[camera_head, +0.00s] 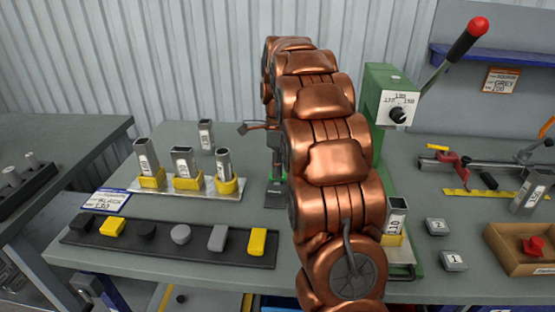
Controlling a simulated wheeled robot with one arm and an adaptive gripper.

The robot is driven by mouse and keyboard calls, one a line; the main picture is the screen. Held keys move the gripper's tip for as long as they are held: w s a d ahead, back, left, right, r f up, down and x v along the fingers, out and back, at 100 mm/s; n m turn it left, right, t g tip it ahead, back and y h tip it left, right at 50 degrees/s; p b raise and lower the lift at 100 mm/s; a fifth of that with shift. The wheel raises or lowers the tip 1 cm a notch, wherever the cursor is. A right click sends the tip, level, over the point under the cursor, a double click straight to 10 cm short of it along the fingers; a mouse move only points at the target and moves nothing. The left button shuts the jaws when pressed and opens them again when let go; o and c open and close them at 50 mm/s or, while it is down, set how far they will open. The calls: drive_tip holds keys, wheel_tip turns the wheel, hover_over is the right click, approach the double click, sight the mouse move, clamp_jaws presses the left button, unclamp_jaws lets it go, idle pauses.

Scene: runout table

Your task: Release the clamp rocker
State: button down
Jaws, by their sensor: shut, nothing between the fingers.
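My copper-coloured arm reaches from the bottom middle up to the back and hides a strip of the bench. My gripper is hidden behind it. No part is clearly identifiable as the clamp rocker. A small dark and orange lever-like part (254,127) shows left of my arm, above a green and grey fixture (277,190) partly hidden by the arm. A red clamp-like part (452,162) sits by a metal rail at the right. Right of my arm stands a green press (380,78) with a dial and a red-tipped lever (467,40) slanting up right.
A dark tray (165,239) holds black, yellow and grey caps. Blocks marked 2 (437,227) and 1 (453,260) lie right of my arm. A brown box (510,262) holds a red piece.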

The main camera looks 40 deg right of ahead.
sight(277, 190)
drive_tip(key=shift+s+a+f, duration=0.1)
drive_tip(key=shift+s+f, duration=0.05)
drive_tip(key=shift+f, duration=0.6)
drive_tip(key=shift+s+a+f, duration=0.1)
drive_tip(key=shift+f, duration=0.6)
drive_tip(key=shift+f, duration=0.1)
drive_tip(key=shift+s+a+f+t+h+b, duration=0.25)
drive_tip(key=shift+t+h+b, duration=0.3)
drive_tip(key=shift+b, duration=0.25)
drive_tip(key=shift+s+a+f+t+h+b, duration=0.25)
drive_tip(key=shift+t+h+b, duration=0.4)
drive_tip(key=shift+b, duration=0.35)
drive_tip(key=shift+s+a+f+t+h+b, duration=0.15)
drive_tip(key=shift+f+t+h+b, duration=0.2)
drive_tip(key=shift+t+h+b, duration=0.45)
drive_tip(key=shift+d+r+y, duration=0.1)
drive_tip(key=shift+r+y, duration=0.1)
drive_tip(key=shift+y, duration=0.1)
drive_tip(key=shift+r, duration=0.3)
drive_tip(key=v, duration=1.3)
drive_tip(key=shift+w+d+r, duration=0.2)
drive_tip(key=shift+w, duration=0.15)
